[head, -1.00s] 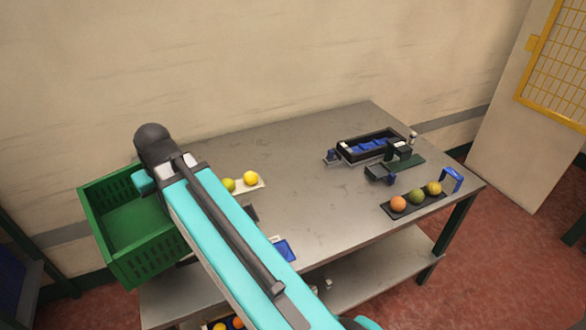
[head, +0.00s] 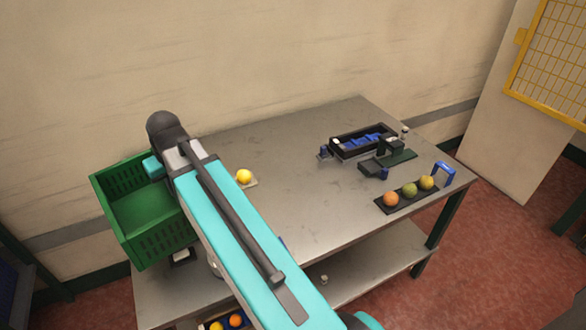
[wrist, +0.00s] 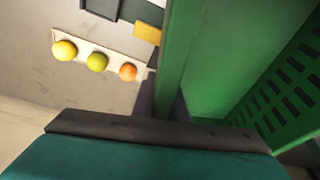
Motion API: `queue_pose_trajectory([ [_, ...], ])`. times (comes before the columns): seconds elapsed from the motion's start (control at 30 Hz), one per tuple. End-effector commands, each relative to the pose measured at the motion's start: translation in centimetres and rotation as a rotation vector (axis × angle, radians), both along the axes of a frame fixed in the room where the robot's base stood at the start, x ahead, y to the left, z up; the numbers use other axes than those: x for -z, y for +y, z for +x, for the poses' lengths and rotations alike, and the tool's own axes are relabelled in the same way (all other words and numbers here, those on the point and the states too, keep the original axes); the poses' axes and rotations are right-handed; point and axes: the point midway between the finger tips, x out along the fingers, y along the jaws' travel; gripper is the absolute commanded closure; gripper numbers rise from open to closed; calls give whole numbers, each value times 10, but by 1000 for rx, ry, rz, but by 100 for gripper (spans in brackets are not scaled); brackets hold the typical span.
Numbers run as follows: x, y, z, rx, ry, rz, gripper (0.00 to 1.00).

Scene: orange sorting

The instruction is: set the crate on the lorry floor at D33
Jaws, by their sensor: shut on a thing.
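The green crate (head: 160,238) is at the left of the head view, empty as far as I can see and held up at the table's left end. It fills the right of the wrist view (wrist: 215,60). My gripper (wrist: 168,105) is shut on the crate's near wall in the wrist view; its fingertips are mostly hidden there. In the head view my arm covers the grip. The lorry floor and the D33 mark are not in view.
A grey table (head: 290,200) with a lower shelf stands below. A wall (head: 260,60) stands behind.

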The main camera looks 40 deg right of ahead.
Motion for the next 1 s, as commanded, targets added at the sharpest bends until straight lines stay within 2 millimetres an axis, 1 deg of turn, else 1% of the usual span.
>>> queue_pose_trajectory([
  [0.03,-1,-17,6,14,0,0,100],
  [0.2,1,-67,14,42,3,0,100],
  [0.47,6,-148,18,87,5,2,100],
  [0.5,7,-160,17,94,5,1,100],
  [0.73,12,-232,11,132,5,3,100],
  [1.0,19,-319,-8,181,2,4,100],
])
